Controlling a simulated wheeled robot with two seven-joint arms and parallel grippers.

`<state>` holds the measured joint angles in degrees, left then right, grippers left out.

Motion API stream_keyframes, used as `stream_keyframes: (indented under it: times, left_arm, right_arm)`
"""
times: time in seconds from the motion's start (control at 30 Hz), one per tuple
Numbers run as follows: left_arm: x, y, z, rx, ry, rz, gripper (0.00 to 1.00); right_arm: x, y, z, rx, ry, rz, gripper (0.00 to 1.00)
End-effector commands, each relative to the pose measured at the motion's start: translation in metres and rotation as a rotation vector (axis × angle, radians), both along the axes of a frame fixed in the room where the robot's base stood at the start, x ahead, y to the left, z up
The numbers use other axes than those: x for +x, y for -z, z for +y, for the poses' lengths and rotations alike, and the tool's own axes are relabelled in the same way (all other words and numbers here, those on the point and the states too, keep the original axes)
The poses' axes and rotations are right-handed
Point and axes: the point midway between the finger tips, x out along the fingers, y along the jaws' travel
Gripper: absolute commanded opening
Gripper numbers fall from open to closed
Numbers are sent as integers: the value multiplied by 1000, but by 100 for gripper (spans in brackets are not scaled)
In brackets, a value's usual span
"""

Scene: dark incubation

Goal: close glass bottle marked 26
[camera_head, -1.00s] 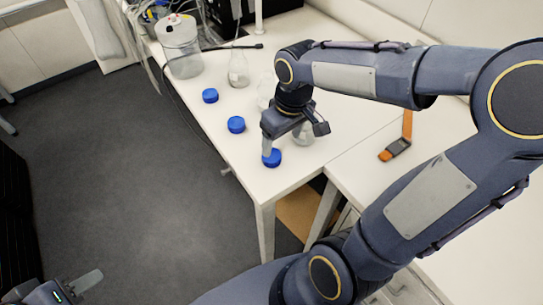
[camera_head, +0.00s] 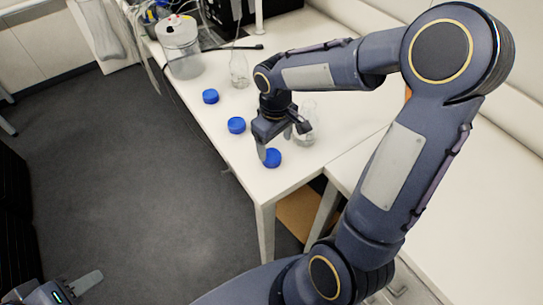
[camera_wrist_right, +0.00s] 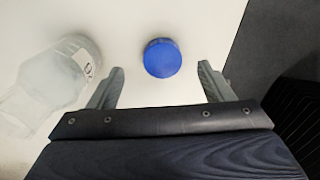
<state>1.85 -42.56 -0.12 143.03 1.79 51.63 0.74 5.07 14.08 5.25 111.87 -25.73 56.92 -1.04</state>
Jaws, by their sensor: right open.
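A blue cap (camera_head: 272,158) lies on the white table near its front corner. My right gripper (camera_head: 281,142) is open and empty just above and beside this cap. In the right wrist view the cap (camera_wrist_right: 162,58) appears between the two spread fingers, ahead of their tips and apart from them. A clear glass bottle (camera_head: 306,133) stands without a cap just right of my right gripper, partly hidden by it. In the wrist view the bottle (camera_wrist_right: 50,82) is at the left; its label's number is too small to read. My left gripper (camera_head: 82,286) is at the lower left, mostly out of frame.
Two more blue caps, one in the middle (camera_head: 236,125) and one further back (camera_head: 210,96), lie along the table's left edge. Another glass bottle (camera_head: 239,70) and a large clear container (camera_head: 181,50) stand at the back.

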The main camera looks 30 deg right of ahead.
Motion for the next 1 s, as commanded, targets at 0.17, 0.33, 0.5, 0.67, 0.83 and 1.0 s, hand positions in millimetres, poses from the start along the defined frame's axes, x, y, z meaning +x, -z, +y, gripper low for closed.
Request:
stream_keyframes:
  times: [0.17, 0.33, 0.5, 0.67, 0.83, 1.0]
  left_arm:
    - [0, 0, 0, 0, 0, 0, 36]
    - [0, -7, 0, 0, 0, 0, 36]
    - [0, -9, 0, 0, 0, 0, 36]
    - [0, -9, 0, 0, 0, 0, 36]
    - [0, -9, 0, 0, 0, 0, 36]
    - [0, -9, 0, 0, 0, 0, 36]
  right_arm:
    - [0, 1, 0, 0, 0, 1, 74]
    - [2, 21, 3, 0, 0, 7, 74]
    - [4, 45, 4, 0, 1, 3, 74]
    - [4, 52, 4, 0, 0, 0, 74]
    - [5, 52, 4, 0, 1, 0, 74]
    - [5, 52, 4, 0, 1, -1, 66]
